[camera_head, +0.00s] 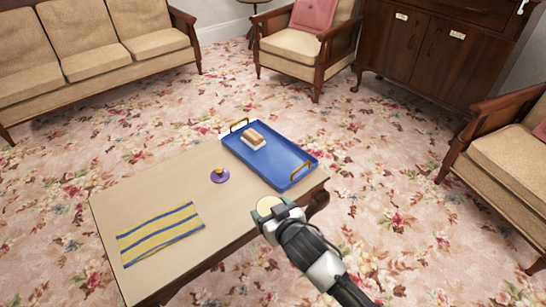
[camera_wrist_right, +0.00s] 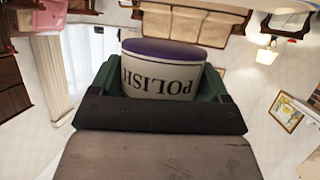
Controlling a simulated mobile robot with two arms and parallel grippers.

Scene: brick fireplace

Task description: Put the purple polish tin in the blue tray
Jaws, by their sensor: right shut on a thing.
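My right gripper (camera_head: 268,206) is shut on the polish tin, near the table's front edge and on the near side of the tray. The tin's round cream top (camera_head: 266,204) shows between the fingers in the head view. In the right wrist view the tin (camera_wrist_right: 160,75) has a cream label reading POLISH, upside down in the picture, and a purple end; the green fingers (camera_wrist_right: 162,88) flank it. The blue tray (camera_head: 275,175) lies at the table's right end, apart from the tin, with brass-coloured handles. My left gripper is not in view.
A brown brush (camera_head: 253,138) lies in the tray's far part; its near part is empty. A purple disc with an orange knob (camera_head: 220,175) stands on the table (camera_head: 170,183) left of the tray. A yellow cloth with blue stripes (camera_head: 160,232) lies at the left.

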